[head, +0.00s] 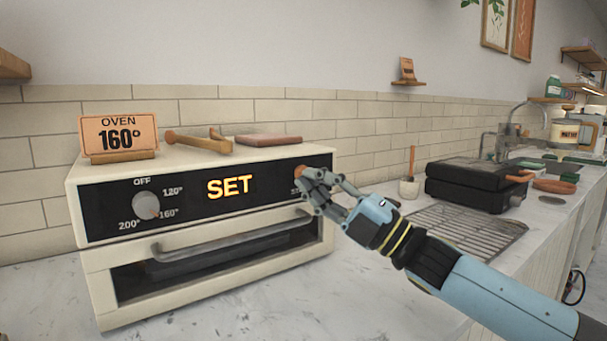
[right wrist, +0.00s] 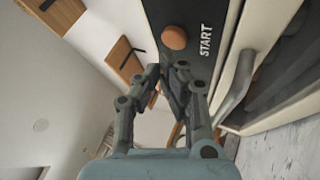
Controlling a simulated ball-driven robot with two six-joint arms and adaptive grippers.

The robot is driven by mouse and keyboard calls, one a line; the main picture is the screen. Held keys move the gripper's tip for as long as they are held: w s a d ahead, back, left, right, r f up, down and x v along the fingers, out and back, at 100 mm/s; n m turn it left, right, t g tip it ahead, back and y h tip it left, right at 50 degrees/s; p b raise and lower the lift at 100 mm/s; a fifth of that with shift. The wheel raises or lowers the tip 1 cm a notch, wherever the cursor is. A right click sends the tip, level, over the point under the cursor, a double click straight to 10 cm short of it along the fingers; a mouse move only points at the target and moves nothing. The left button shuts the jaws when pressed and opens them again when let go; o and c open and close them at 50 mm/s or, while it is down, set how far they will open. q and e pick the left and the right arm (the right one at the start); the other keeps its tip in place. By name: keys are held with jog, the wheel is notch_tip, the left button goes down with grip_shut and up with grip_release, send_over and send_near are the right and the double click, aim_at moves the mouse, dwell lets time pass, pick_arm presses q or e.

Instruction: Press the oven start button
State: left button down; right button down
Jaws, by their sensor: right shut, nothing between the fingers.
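The cream oven (head: 95,275) stands on the counter with a black front panel. Its grey dial (head: 146,205) has its pointer toward 160°, and the display (head: 229,187) reads SET in lit orange letters. The round orange-brown start button (right wrist: 174,37) sits beside the word START in the right wrist view; in the head view my gripper covers much of that spot. My right gripper (head: 308,184) is shut and empty in front of the panel's right end. In the right wrist view its fingertips (right wrist: 167,69) appear just short of the button. My left gripper is out of view.
An orange card (head: 118,132) reading OVEN 160° and wooden items (head: 198,143) are on the oven top. The oven door handle (head: 230,236) sticks out below the panel. A wire rack (head: 465,228) and a black press (head: 470,185) stand to the right. The front counter is clear.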

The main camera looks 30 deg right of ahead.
jog(key=shift+w, duration=0.15)
jog(key=shift+w, duration=0.3)
jog(key=shift+w+b, duration=0.35)
dwell(0.5)
jog(key=shift+s, duration=0.15)
dwell(0.3)
jog(key=shift+s+p, duration=0.3)
jog(key=shift+s, duration=0.35)
jog(key=s+p, duration=0.3)
jog(key=s, duration=0.2)
jog(key=shift+d, duration=0.2)
